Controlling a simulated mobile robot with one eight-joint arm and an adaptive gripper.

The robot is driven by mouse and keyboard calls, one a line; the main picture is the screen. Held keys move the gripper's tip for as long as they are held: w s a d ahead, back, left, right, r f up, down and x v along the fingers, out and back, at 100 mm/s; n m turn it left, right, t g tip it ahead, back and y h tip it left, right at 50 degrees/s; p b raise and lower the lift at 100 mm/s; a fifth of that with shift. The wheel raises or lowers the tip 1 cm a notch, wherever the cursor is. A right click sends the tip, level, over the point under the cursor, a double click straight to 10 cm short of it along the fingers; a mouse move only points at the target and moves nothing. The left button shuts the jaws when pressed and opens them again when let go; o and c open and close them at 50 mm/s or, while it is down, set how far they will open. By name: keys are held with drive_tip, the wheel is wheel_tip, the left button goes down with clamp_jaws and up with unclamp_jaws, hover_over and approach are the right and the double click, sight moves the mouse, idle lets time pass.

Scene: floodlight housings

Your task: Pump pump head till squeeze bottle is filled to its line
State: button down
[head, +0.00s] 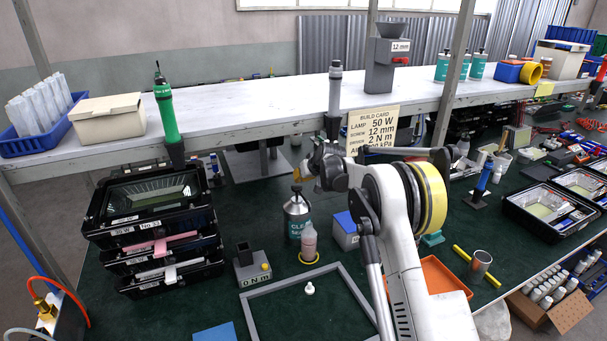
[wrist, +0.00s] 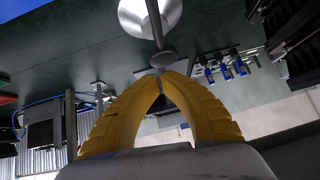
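A metal solvent can (head: 297,215) with a printed label stands upright on the green bench. Its pump head (head: 296,189) sits on top and shows as a grey disc in the wrist view (wrist: 163,60). My gripper (head: 304,171) is just above the pump head. In the wrist view its yellow fingers (wrist: 160,76) are shut, tips together, close to the disc; I cannot tell whether they touch it. A pinkish translucent squeeze bottle (head: 309,241) stands upright in front of the can, in a yellow ring (head: 309,258). Its line and liquid level are too small to read.
A small white part (head: 309,288) lies inside a grey frame (head: 300,325). A device (head: 251,267) marked "0 N m" stands to the left. A blue-and-white box (head: 345,231) stands right of the can. Black stacked trays (head: 155,262) are at left; the shelf edge (head: 250,128) runs behind.

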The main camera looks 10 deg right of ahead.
sight(300, 186)
drive_tip(key=shift+f, duration=0.5)
wheel_tip(300, 186, down, 3)
drive_tip(key=shift+r+b, duration=0.2)
drive_tip(key=shift+b, duration=0.55)
drive_tip(key=shift+r, duration=0.25)
drive_tip(key=shift+r+p, duration=0.35)
wheel_tip(300, 186, up, 3)
drive_tip(key=shift+r+p, duration=0.15)
drive_tip(key=shift+p, duration=0.65)
drive_tip(key=p+v, duration=0.1)
drive_tip(key=v, duration=0.9)
drive_tip(key=shift+d, duration=0.2)
